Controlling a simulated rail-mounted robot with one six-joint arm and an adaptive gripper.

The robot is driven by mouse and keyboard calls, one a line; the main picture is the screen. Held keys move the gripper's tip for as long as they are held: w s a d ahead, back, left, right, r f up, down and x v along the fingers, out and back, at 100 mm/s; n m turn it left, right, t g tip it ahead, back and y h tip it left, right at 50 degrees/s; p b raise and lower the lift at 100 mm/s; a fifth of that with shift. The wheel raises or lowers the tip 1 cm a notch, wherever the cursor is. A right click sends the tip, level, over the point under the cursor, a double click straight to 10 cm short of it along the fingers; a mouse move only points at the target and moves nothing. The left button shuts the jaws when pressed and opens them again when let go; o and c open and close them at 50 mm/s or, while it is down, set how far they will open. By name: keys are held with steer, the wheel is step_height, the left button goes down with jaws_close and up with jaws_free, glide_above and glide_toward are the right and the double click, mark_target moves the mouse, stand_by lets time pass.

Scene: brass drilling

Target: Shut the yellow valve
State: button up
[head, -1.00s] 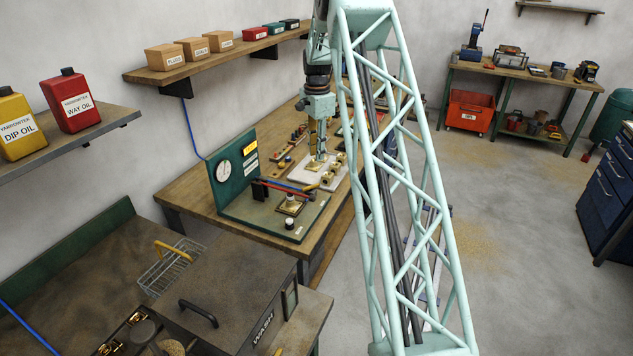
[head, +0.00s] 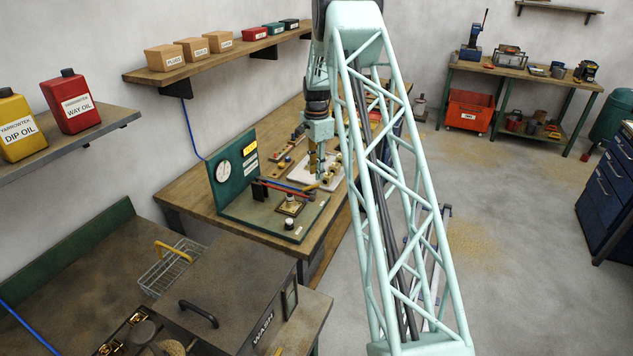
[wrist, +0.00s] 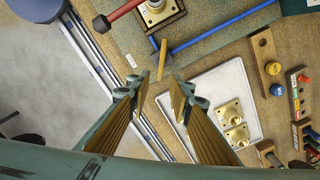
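The yellow valve shows as a thin yellow lever (wrist: 162,60) in the wrist view, at the end of a blue pipe (wrist: 225,32). In the head view the yellow lever (head: 312,187) is small, at the right side of the green test stand (head: 227,172). My gripper (wrist: 160,100) is open and empty, its two fingers apart. The lever lies just beyond the fingertips in the wrist view, not between them. In the head view my gripper (head: 316,172) hangs just above and behind the lever. The valve body is hard to make out.
A white tray (wrist: 185,88) with brass fittings lies beside my gripper. Wooden racks (wrist: 262,58) with coloured knobs stand farther right. A pressure gauge (head: 223,171) is on the stand's upright panel.

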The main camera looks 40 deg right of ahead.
mark_target(317, 184)
steer(key=shift+f, duration=2.6)
steer(key=shift+c, duration=0.3)
jaws_close()
